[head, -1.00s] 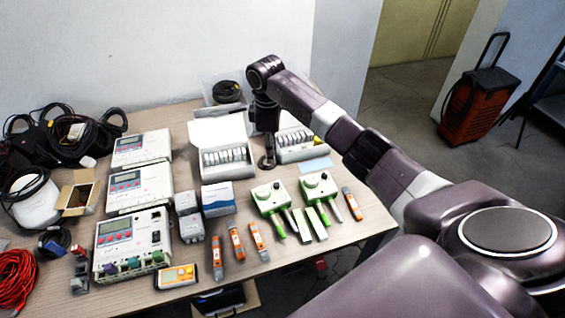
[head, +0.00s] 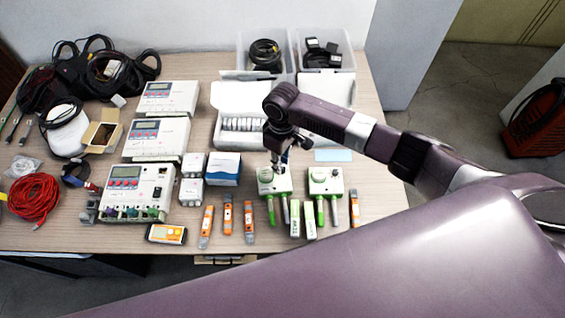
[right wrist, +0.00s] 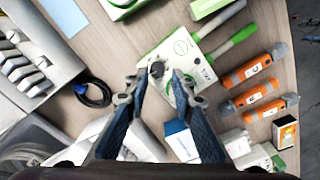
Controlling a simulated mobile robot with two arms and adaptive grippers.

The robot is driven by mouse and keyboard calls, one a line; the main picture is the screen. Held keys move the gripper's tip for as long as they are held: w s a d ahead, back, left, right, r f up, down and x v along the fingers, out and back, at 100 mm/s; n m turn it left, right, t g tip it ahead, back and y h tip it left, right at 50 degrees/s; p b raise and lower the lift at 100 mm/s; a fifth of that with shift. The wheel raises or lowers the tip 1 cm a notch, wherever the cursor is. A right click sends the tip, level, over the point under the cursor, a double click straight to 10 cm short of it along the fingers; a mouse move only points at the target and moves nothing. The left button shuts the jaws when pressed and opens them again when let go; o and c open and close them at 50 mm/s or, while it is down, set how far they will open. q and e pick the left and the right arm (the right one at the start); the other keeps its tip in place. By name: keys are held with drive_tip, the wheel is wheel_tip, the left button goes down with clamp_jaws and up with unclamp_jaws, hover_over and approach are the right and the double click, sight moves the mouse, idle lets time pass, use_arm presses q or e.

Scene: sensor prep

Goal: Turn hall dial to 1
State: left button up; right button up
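Two white-and-green boxes with probes stand side by side at the table's front right. The left box (head: 266,188) is under my right gripper (head: 280,167); the right box (head: 325,186) has a round dial (head: 319,175) on top. In the right wrist view, the fingers of my right gripper (right wrist: 155,84) are open, with a small dark knob (right wrist: 157,68) on the white-and-green box (right wrist: 182,50) between and just beyond their tips. Contact cannot be told. Dial markings are too small to read. My left gripper is not in view.
Orange-and-grey pens (head: 227,214) lie left of the boxes, and one (head: 354,208) lies at the right. A blue-and-white carton (head: 225,170) stands close left of my right gripper. White meters (head: 135,190) and cables fill the left. Clear bins (head: 327,60) stand behind.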

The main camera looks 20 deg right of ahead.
drive_tip(key=f, duration=0.2)
drive_tip(key=shift+d+f, duration=0.3)
drive_tip(key=shift+c, duration=0.9)
clamp_jaws()
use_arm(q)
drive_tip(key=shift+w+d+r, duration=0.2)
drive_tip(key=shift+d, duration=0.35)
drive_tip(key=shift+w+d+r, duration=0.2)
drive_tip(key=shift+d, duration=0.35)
use_arm(e)
drive_tip(key=shift+n, duration=1.6)
drive_tip(key=shift+o, duration=0.9)
unclamp_jaws()
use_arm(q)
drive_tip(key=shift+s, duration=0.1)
